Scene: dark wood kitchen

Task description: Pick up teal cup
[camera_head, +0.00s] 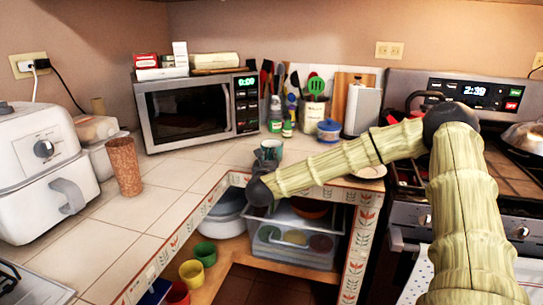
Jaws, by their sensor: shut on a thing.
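The teal cup (271,148) shows at the counter's inner corner, just above the end of my arm. My gripper (264,163) is a small dark shape there, shut on the cup, and it covers the cup's lower left part. The fingertips are too small to make out clearly. I cannot tell whether the cup's base touches the counter.
A brown tumbler (124,166) and a white air fryer (42,170) stand on the left counter. Behind are a microwave (196,107), a blue pot (328,131) and a utensil holder (312,116). Open shelves below hold a clear bin (293,256). The tiled counter (190,172) has free room.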

